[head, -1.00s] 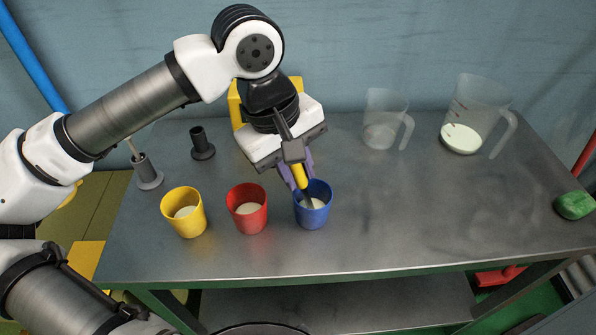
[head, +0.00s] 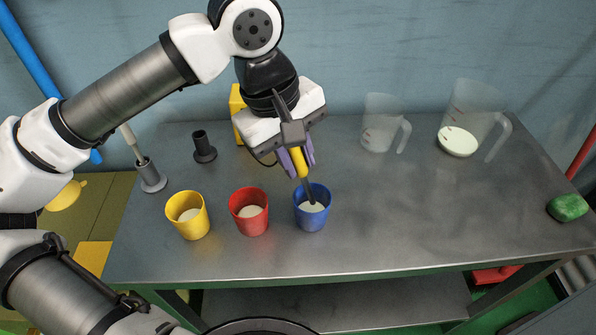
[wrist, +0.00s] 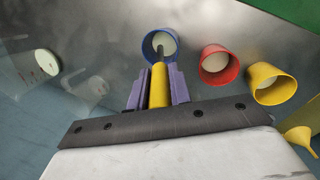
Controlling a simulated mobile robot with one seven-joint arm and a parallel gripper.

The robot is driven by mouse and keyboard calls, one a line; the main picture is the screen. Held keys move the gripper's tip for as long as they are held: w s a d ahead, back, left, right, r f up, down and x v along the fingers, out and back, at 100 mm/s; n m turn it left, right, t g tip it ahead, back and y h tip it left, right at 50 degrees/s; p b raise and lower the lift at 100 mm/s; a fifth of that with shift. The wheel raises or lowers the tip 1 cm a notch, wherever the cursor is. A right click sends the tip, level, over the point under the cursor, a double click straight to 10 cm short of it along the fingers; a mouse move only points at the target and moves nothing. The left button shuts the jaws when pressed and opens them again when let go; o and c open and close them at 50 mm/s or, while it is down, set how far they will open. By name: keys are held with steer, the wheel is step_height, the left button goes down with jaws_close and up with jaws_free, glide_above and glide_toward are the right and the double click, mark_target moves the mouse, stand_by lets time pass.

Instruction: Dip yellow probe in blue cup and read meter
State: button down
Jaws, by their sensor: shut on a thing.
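The blue cup (head: 312,220) stands on the metal cart top with pale liquid inside; it also shows in the wrist view (wrist: 146,46). My gripper (head: 297,160) is above and just behind it, its purple fingers shut on the yellow probe (head: 300,163). In the wrist view the probe's yellow handle (wrist: 158,85) lies between the fingers. The probe is tilted, and its dark tip reaches inside the blue cup's rim; I cannot tell how deep it sits. A yellow box (head: 237,103), perhaps the meter, is partly hidden behind my gripper, and no reading shows.
A red cup (head: 249,222) and a yellow cup (head: 188,226) stand left of the blue cup, both with pale contents. Two dark holders (head: 204,148) (head: 152,178) stand at back left. Two clear jugs (head: 380,125) (head: 472,120) stand behind right. A green sponge (head: 568,208) lies at the right edge.

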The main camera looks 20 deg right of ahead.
steer(key=shift+s+d+p+v, duration=0.1)
steer(key=shift+d+p+v, duration=0.15)
steer(key=shift+p+v, duration=0.55)
steer(key=shift+s+d+p+v, duration=0.1)
steer(key=shift+d+p+v, duration=0.2)
steer(key=shift+v, duration=0.95)
steer(key=shift+d+p+v, duration=0.15)
steer(key=shift+p+v, duration=0.45)
steer(key=shift+v, duration=0.45)
steer(key=shift+r, duration=0.2)
steer(key=shift+d+p+v, duration=0.2)
steer(key=shift+p+v, duration=0.4)
steer(key=shift+v, duration=0.4)
steer(key=shift+d+p+v, duration=0.25)
steer(key=shift+p+v, duration=0.3)
steer(key=shift+v, duration=0.45)
steer(key=shift+s, duration=0.15)
steer(key=shift+d, duration=0.1)
